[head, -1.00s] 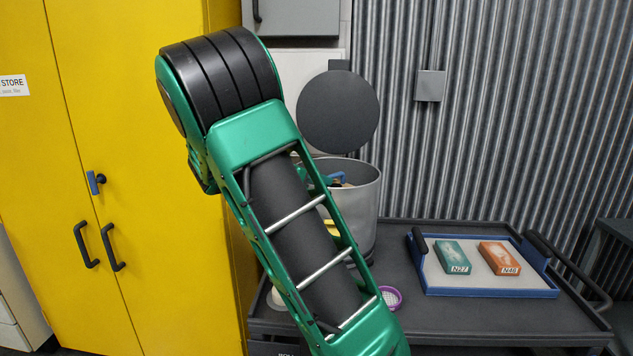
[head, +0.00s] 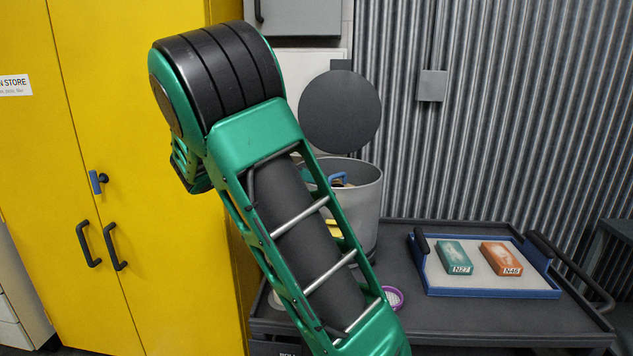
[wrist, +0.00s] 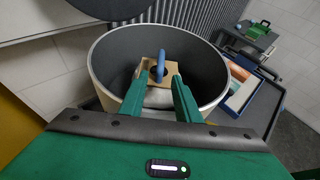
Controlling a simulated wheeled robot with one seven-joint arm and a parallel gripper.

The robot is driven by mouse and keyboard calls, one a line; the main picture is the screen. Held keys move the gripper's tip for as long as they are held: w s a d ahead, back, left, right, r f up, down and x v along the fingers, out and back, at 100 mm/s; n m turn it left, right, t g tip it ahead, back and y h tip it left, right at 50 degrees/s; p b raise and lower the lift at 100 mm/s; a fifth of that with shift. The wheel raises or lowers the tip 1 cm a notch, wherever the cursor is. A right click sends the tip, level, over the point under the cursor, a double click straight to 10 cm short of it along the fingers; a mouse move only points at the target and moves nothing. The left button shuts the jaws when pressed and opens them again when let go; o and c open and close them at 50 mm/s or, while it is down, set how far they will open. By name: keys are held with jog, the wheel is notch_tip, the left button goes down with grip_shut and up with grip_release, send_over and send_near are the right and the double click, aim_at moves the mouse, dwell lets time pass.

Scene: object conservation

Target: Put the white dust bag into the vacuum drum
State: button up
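The grey vacuum drum (head: 368,200) stands open on the dark cart, its round dark lid (head: 340,110) raised behind it. The wrist view looks down into the drum (wrist: 211,72). The handle also shows inside the drum in the head view (head: 339,178). My arm hides the drum's left side in the head view.
A blue-rimmed tray (head: 487,292) on the cart (head: 400,265) holds a teal box (head: 454,257) and an orange box (head: 501,258). A purple-rimmed round piece (head: 394,298) lies by my arm. Yellow cabinets (head: 120,150) stand left; a corrugated wall stands behind.

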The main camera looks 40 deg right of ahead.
jog(key=v, duration=0.8)
dwell(0.4)
